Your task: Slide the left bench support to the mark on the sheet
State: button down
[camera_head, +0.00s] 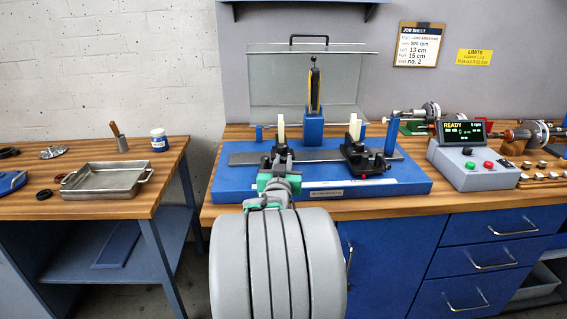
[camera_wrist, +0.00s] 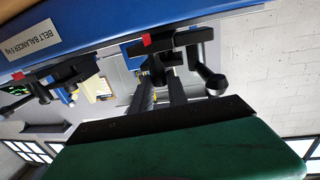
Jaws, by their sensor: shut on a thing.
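The left bench support (camera_head: 280,135) is a black block with a cream upright, standing on the grey rail (camera_head: 245,158) of the blue belt balancer. In the wrist view the left support (camera_wrist: 165,42) is a dark block with a red patch and a round-ended lever. My gripper (camera_head: 278,180) is at the front of this support; in the wrist view its dark fingers (camera_wrist: 162,88) are shut on it, with the exact contact partly hidden. The job sheet (camera_head: 418,46) hangs on the wall, listing 13 cm and 15 cm; its smaller print is hard to read.
The right support (camera_head: 357,150) stands farther along the rail, with clear rail between. A blue post (camera_head: 313,122) and clear guard (camera_head: 262,85) stand behind. A control box (camera_head: 474,165) reading READY is at right. A metal tray (camera_head: 105,194) is on the left table.

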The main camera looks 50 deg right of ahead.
jog(key=shift+f, duration=0.1)
jog(key=shift+w+a+f+b, duration=0.1)
jog(key=shift+f+b, duration=0.05)
jog(key=shift+b, duration=0.55)
jog(key=shift+w+b, duration=0.1)
jog(key=shift+b, duration=0.25)
jog(key=shift+a+r, duration=0.1)
jog(key=shift+r, duration=0.1)
jog(key=c, duration=1.3)
grip_release()
jog(key=v, duration=0.7)
jog(key=shift+a, duration=0.35)
